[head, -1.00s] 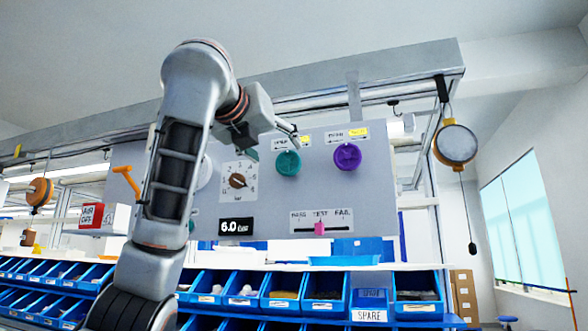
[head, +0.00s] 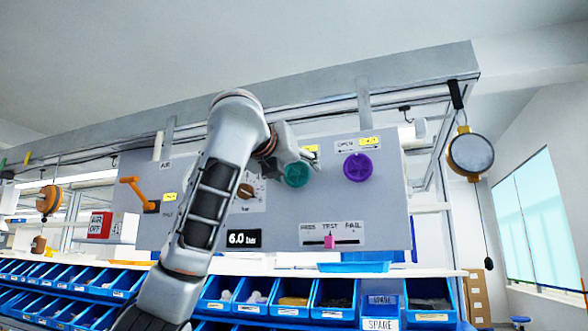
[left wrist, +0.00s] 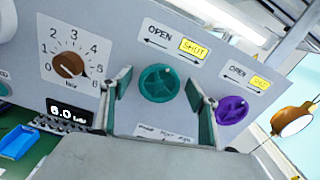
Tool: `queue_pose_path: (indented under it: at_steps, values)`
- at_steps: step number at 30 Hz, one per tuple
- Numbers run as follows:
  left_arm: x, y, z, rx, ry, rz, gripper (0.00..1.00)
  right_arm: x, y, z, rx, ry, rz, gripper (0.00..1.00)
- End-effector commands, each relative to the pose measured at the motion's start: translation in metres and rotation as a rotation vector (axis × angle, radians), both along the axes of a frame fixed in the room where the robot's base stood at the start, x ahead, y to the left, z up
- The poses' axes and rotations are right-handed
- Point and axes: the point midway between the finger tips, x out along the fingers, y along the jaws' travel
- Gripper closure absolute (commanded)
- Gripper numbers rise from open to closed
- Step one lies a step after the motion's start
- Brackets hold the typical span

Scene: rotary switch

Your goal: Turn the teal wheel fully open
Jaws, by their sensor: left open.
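The teal wheel (head: 296,175) is mounted on a grey upright panel, and my left arm partly hides it in the head view. In the left wrist view the teal wheel (left wrist: 159,83) is whole, with a label above reading OPEN with a left arrow and SHUT in yellow. My left gripper (left wrist: 157,88) is open, with one finger seen on each side of the wheel. Whether the fingers touch it I cannot tell. In the head view my left gripper (head: 308,161) overlaps the wheel's upper part. My right gripper is not in view.
A purple wheel (head: 357,167) sits close to the right of the teal one. A brown dial (left wrist: 70,65) and a 6.0 display (left wrist: 69,114) are to its left. A pink slider (head: 330,242) is below. Blue bins (head: 333,300) line the bench under the panel.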

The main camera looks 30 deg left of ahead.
Motion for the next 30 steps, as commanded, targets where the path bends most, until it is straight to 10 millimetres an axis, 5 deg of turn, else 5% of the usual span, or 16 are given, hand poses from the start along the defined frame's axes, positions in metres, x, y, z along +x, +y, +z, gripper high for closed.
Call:
queue_pose_path:
  at_steps: [2,6,20,30]
  values:
    - [0.0,0.0,0.0,0.0,0.0,0.0,0.42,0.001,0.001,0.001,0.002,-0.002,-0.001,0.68]
    - [0.0,0.0,0.0,0.0,0.0,0.0,0.78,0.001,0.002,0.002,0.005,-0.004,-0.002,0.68]
    - [-0.001,0.0,-0.001,-0.067,-0.017,0.0,0.78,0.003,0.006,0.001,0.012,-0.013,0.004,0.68]
    - [-0.001,0.001,-0.002,-0.319,-0.079,-0.002,0.78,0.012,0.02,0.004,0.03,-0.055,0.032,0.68]
